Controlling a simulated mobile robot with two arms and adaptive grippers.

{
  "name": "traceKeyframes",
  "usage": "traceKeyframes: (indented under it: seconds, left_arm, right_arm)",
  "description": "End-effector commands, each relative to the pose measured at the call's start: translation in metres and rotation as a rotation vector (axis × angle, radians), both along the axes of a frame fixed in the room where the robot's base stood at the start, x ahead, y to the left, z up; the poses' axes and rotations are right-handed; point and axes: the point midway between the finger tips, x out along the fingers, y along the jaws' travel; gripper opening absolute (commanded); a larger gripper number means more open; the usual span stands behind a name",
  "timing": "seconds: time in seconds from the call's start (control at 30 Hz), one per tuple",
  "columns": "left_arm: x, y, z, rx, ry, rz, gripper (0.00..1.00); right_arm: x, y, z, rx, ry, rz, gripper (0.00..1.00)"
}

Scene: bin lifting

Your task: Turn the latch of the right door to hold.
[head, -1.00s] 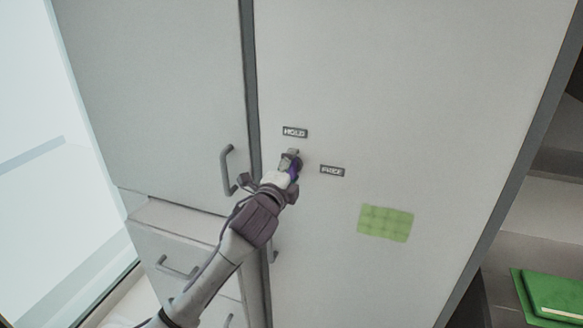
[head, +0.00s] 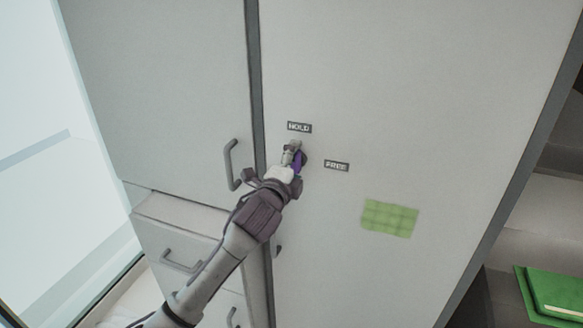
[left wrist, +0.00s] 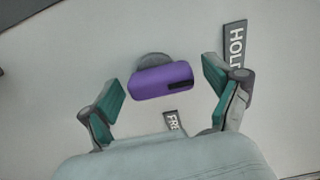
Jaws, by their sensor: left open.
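The latch (left wrist: 165,82) of the right door is a purple bar on a grey round base, with a dark stripe toward its right end in the left wrist view. In the head view the latch (head: 298,162) is partly hidden by my left gripper (head: 292,158). My left gripper (left wrist: 162,88) is open, with one teal-padded finger on each side of the latch and gaps between. The HOLD label (head: 299,127) is above the latch and the FREE label (head: 337,166) is to its right. The right door (head: 420,110) appears closed. My right gripper is not in view.
A left door (head: 160,90) with a handle (head: 231,165) adjoins at the left, above drawers (head: 180,240). A green patch (head: 389,218) is on the right door. Shelves with a green object (head: 555,295) stand at the far right.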

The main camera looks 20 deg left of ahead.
Motion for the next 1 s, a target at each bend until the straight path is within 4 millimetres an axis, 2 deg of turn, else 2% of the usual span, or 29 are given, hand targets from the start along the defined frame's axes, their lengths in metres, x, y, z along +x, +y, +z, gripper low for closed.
traceKeyframes:
  seconds: [0.17,0.4,0.6,0.77,1.0]
  left_arm:
    - [-0.022,0.001,-0.001,0.002,0.000,0.000,0.90]
    - [-0.074,0.003,-0.001,0.001,0.001,0.000,0.90]
    - [-0.106,0.004,-0.001,0.000,0.002,0.000,0.90]
    - [-0.117,0.005,0.000,0.000,0.000,0.001,0.90]
    - [-0.118,0.005,0.000,-0.001,0.000,0.001,0.90]
  right_arm:
    - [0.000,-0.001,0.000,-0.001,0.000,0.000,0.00]
    - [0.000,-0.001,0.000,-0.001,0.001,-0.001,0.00]
    - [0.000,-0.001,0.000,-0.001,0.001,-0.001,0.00]
    - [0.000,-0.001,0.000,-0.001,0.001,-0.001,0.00]
    - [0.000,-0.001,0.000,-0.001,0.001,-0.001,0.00]
